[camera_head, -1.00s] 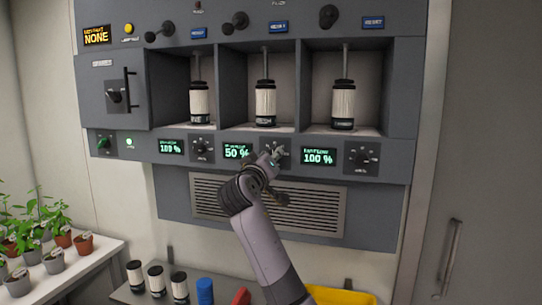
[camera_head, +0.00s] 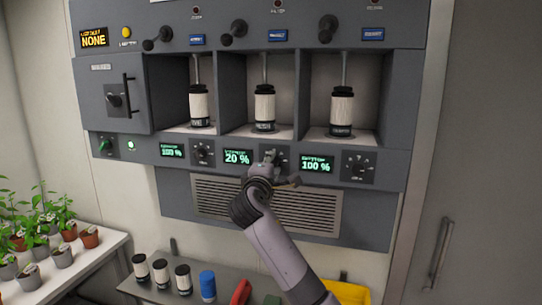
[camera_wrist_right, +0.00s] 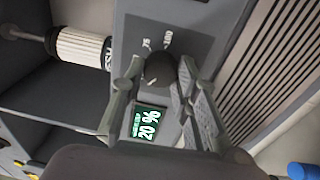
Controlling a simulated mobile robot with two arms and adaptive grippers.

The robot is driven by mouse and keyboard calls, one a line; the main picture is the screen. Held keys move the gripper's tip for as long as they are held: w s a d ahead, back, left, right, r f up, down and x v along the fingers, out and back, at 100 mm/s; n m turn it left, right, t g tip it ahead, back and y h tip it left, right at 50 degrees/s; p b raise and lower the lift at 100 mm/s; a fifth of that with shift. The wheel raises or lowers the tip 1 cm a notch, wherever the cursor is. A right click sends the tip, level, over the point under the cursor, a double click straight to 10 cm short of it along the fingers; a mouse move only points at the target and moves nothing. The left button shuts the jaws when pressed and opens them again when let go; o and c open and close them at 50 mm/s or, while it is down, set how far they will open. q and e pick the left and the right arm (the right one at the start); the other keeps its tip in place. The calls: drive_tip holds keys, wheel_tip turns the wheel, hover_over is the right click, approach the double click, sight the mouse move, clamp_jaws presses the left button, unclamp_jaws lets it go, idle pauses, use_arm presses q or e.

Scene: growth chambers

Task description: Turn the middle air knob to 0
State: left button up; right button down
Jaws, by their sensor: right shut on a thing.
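The middle air knob (camera_wrist_right: 160,68) is a dark round knob on the grey control panel, to the right of the middle display (camera_head: 237,158). That display reads 20 % and also shows in the right wrist view (camera_wrist_right: 148,124). My right gripper (camera_head: 268,160) is at this knob and hides most of it in the head view. In the right wrist view its two fingers (camera_wrist_right: 158,85) are shut around the knob, one on each side. My left gripper is not in view.
The left knob (camera_head: 202,152) and right knob (camera_head: 359,167) sit beside displays reading 100 %. Filter cartridges (camera_head: 264,108) stand in the bays above. A vent grille (camera_head: 310,211) lies below the panel. Potted plants (camera_head: 40,235) and a shelf with a blue cylinder (camera_head: 207,285) are lower left.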

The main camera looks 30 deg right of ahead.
drive_tip(key=shift+f+n+y+p, duration=0.15)
drive_tip(key=shift+n+y+p, duration=0.3)
drive_tip(key=shift+n, duration=2.95)
drive_tip(key=c, duration=1.2)
unclamp_jaws()
drive_tip(key=v, duration=1.2)
drive_tip(key=shift+w+a, duration=0.1)
